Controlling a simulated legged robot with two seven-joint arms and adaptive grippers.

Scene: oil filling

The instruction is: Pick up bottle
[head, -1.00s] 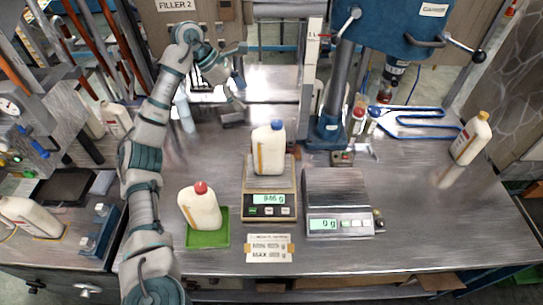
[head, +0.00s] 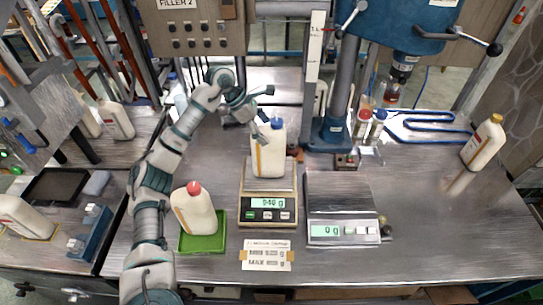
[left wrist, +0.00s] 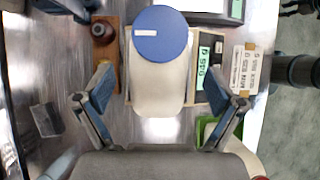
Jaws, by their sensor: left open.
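A white bottle with a blue cap (head: 268,155) stands upright on the left scale (head: 268,204). In the left wrist view its blue cap (left wrist: 160,33) is at top centre, with the white body below it. My left gripper (head: 262,113) is open at the bottle's upper left, near its cap. In the left wrist view the two fingers are spread to either side of the bottle, with gaps, and hold nothing. A red-capped white bottle (head: 194,212) stands in a green tray (head: 203,244). My right gripper is not in view.
A second scale (head: 343,231) stands empty to the right. A label card (head: 267,256) lies in front of the left scale. A yellow-capped bottle (head: 482,145) stands at the far right. A drill-press-like column (head: 340,95) rises behind. The right part of the table is mostly clear.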

